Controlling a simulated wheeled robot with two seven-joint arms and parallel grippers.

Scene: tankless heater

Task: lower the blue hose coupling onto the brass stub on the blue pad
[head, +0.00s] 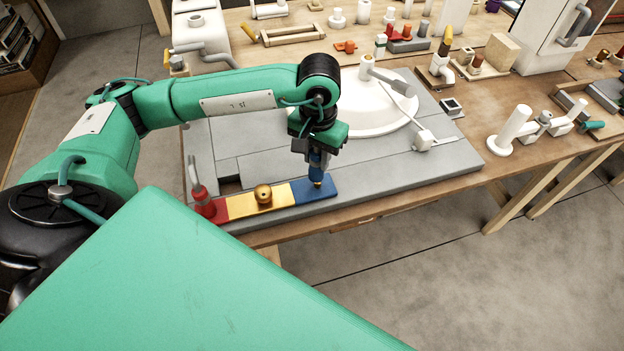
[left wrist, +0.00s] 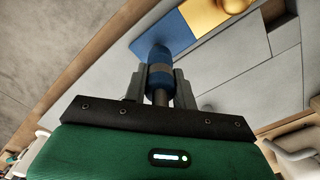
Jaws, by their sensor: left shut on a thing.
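My left gripper (head: 318,152) points down over the blue pad (head: 305,192) at the right end of the red, yellow and blue strip. It is shut on the blue hose coupling (head: 318,164), which looks upright. A small brass piece, apparently the brass stub (head: 317,184), shows right under the coupling. I cannot tell whether the two touch or how far they overlap. In the left wrist view the blue coupling (left wrist: 159,57), with a grey band, sits between the fingers (left wrist: 160,88). The blue pad (left wrist: 170,36) lies beyond it; the stub is hidden there. My right gripper is not in view.
A brass ball (head: 263,193) sits on the yellow pad (head: 240,206). A red fitting with a grey hose (head: 203,200) stands on the red pad. Behind are a white basin (head: 372,118) and a grey board (head: 440,160). Several fittings crowd the table's back.

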